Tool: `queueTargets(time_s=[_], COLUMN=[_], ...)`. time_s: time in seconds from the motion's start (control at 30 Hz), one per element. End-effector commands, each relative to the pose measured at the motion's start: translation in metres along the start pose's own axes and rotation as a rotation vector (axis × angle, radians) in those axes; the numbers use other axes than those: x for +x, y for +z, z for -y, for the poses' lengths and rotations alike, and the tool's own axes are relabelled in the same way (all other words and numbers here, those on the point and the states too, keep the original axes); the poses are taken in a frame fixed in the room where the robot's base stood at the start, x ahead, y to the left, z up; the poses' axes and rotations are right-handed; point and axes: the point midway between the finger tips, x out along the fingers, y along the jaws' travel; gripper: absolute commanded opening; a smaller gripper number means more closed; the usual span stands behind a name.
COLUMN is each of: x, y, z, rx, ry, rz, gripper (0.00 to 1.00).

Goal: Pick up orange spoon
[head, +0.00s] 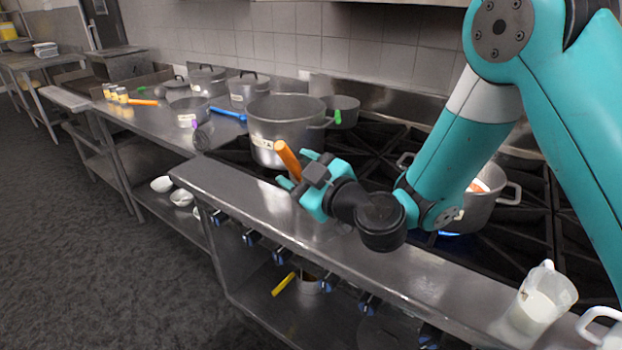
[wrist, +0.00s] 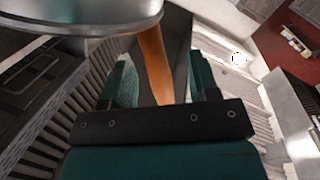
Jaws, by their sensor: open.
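An orange handle (head: 287,158), which looks like the orange spoon's, stands tilted at my gripper (head: 298,170), just in front of the large pot. The spoon's lower end is hidden in the head view. In the wrist view the orange handle (wrist: 152,55) runs between the two fingers of my gripper (wrist: 160,78). The jaws are open with the handle between them. I cannot tell whether either finger touches it. Another orange handle (head: 143,102) lies on the far left counter.
A large pot (head: 285,120) stands on the stove behind my gripper. Another pot (head: 482,205) sits over a blue flame at right. A clear jug (head: 541,297) stands on the front ledge (head: 390,268). A blue utensil (head: 228,115) lies beyond the large pot. The floor at left is clear.

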Motion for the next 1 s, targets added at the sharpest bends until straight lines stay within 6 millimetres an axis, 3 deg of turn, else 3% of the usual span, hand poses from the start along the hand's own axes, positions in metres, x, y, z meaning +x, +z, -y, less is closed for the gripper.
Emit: queueTargets(time_s=[0.07,0.3,0.63,0.87,1.0], x=[0.009,0.028,0.031,0.031,0.031], y=[-0.009,-0.006,-0.002,-0.002,-0.003], z=[-0.005,-0.003,-0.001,-0.001,-0.001], rx=[0.000,0.000,0.000,0.000,-0.001], ry=[-0.001,-0.001,0.000,0.000,0.000], rz=[0.001,0.000,0.000,0.000,0.000], gripper=[0.55,0.55,0.55,0.02,0.01])
